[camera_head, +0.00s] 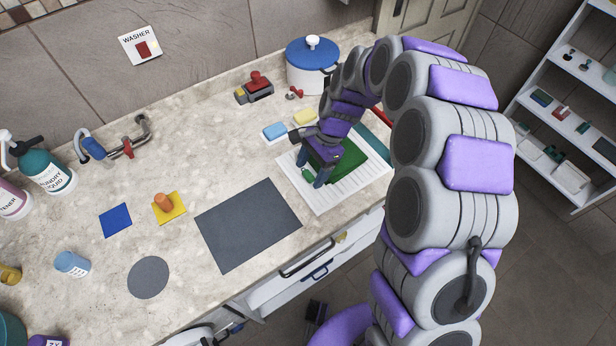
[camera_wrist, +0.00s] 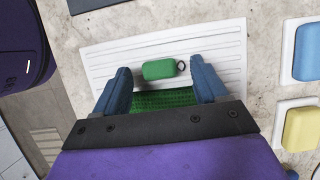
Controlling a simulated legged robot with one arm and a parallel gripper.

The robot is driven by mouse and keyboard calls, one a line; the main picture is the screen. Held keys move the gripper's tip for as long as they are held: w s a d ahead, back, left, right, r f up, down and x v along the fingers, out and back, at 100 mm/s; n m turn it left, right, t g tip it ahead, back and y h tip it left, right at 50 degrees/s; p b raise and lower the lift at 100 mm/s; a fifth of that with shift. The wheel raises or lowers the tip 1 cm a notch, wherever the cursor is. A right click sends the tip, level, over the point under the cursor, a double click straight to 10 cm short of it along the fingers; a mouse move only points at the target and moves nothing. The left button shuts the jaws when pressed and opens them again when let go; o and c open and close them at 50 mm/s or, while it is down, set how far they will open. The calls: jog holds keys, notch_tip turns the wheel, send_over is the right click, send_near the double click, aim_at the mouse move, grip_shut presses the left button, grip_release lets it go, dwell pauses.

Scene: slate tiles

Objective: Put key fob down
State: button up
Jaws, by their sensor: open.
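The key fob (camera_wrist: 159,69) is a small green rounded block with a dark ring at one end. In the wrist view it lies on a white ribbed tray (camera_wrist: 215,37), just beyond a green textured mat (camera_wrist: 165,99). My gripper (camera_wrist: 162,82) is open, its blue fingers spread to either side of the fob with gaps on both sides. In the head view my gripper (camera_head: 320,177) is low over the white tray (camera_head: 323,205) and the green mat (camera_head: 350,160). A bit of green, likely the fob (camera_head: 307,174), shows beside the fingers.
A blue sponge (camera_head: 275,131) and a yellow sponge (camera_head: 305,117) lie behind the tray. A dark grey square (camera_head: 248,225) lies flat to its left. A white pot with blue lid (camera_head: 312,62) stands at the back. The counter's front edge, with drawers below, is close.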

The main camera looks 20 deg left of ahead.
aim_at(312, 174)
jog(key=shift+f, duration=0.1)
jog(key=shift+c, duration=0.4)
jog(key=c, duration=1.1)
notch_tip(312, 174, up, 4)
jog(key=shift+f+p, duration=0.2)
jog(key=shift+p, duration=0.6)
jog(key=shift+s+d+r, duration=0.1)
jog(key=shift+s+d, duration=0.05)
jog(key=shift+s, duration=0.05)
jog(key=s+d+p, duration=0.1)
jog(key=s+d, duration=0.1)
jog(key=s, duration=0.2)
jog(key=s+d+r+p, duration=0.1)
jog(key=s+d, duration=0.2)
jog(key=s, duration=0.2)
jog(key=s+d+p, duration=0.1)
jog(key=s+d, duration=0.2)
jog(key=s, duration=0.1)
jog(key=shift+s+r, duration=0.15)
jog(key=w+d+r+n+h, duration=0.1)
jog(key=w+d+n, duration=0.1)
jog(key=w+d, duration=0.4)
jog(key=w+d+r+n+h, duration=0.1)
jog(key=w+d+n, duration=0.2)
jog(key=w+d, duration=0.3)
jog(key=w+d+r+n+g+h, duration=0.1)
jog(key=w+d+r+n, duration=0.1)
jog(key=w+d, duration=0.4)
jog(key=shift+w+n, duration=0.5)
jog(key=shift+w, duration=2.1)
